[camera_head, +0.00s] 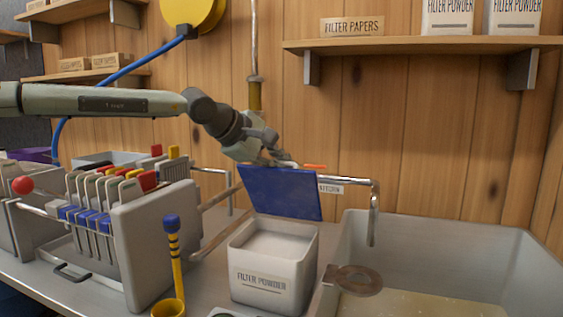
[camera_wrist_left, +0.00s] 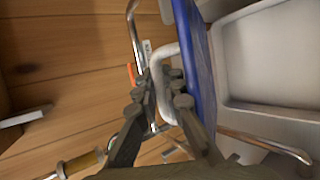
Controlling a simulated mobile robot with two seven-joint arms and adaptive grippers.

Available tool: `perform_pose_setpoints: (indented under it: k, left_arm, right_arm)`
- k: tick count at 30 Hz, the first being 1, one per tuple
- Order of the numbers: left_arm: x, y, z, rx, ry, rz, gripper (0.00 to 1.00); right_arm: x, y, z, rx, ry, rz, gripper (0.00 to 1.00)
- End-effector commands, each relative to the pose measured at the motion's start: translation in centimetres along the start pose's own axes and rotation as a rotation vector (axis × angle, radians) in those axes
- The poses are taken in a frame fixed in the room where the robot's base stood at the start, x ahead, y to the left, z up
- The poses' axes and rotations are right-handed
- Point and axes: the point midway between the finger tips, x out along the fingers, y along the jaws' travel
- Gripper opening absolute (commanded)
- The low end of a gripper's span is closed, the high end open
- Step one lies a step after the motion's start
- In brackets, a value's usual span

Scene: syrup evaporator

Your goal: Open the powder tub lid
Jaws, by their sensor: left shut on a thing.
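The white powder tub (camera_head: 268,272), labelled "FILTER POWDER", stands on the bench with its mouth uncovered and pale powder visible inside. Its blue lid (camera_head: 282,192) is tilted up steeply at the tub's back edge. In the left wrist view the lid (camera_wrist_left: 201,65) is seen nearly edge-on, with a pale loop handle (camera_wrist_left: 164,62) on its outer face. My left gripper (camera_head: 272,160) is at the lid's top, behind it. In the wrist view its fingers (camera_wrist_left: 163,100) are closed around the handle. My right gripper is out of view.
A metal pipe (camera_head: 345,181) runs behind the lid and bends down over the grey basin (camera_head: 440,235) at right. A filter press (camera_head: 155,245) stands left. A shelf (camera_head: 420,45) is above.

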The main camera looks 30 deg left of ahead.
Motion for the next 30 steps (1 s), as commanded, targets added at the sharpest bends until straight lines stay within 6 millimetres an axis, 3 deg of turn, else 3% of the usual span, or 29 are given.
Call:
perform_pose_setpoints:
  k: [1, 15, 16, 18, 30]
  left_arm:
    - [-0.37, 2.5, -0.09, -0.002, -0.018, 0.078, 0.0]
    - [-0.35, 2.46, -0.1, -0.002, -0.017, 0.078, 0.0]
    - [-0.35, 2.46, -0.11, -0.002, -0.017, 0.077, 0.11]
    - [-0.33, 2.44, -0.12, -0.002, -0.017, 0.077, 0.19]
    - [-0.06, 2.0, -0.35, -0.003, -0.015, 0.069, 0.23]
  right_arm:
    - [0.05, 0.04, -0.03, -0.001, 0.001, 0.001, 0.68]
    - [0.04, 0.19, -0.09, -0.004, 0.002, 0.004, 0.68]
    - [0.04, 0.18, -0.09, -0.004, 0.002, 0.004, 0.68]
    - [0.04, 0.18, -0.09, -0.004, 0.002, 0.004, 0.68]
    - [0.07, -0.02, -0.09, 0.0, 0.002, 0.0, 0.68]
